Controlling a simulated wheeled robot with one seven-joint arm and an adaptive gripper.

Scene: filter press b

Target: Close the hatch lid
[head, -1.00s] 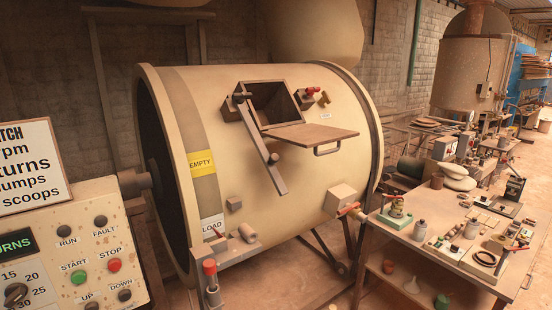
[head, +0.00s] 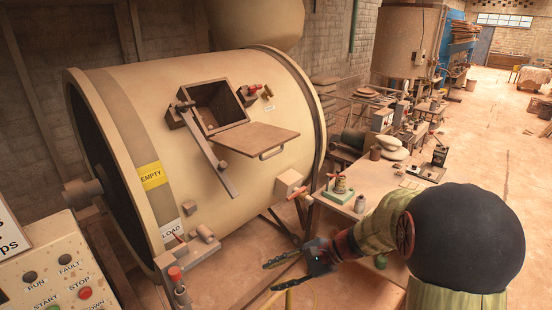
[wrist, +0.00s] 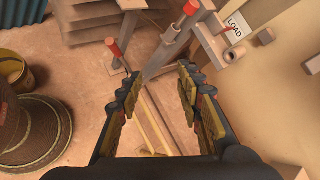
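The hatch lid (head: 258,141) is a flat brown plate with a pale bar handle (head: 271,153) on its near edge. It stands swung out from the hatch opening (head: 217,107) on the cream drum (head: 118,125); the opening's dark inside shows. A long grey bar (head: 208,150) lies beside the opening, left of the lid. My gripper (head: 277,276) is in front of and below the drum, apart from the lid. Its fingers are spread with nothing between them, as the wrist view also shows (wrist: 153,88). The lid is not visible in the wrist view.
A red-handled post (head: 177,285) stands at the drum's lower left. A control panel (head: 55,275) is at the lower left. A workbench (head: 345,200) with several items is right of the drum, close to my arm. Open floor lies at the far right.

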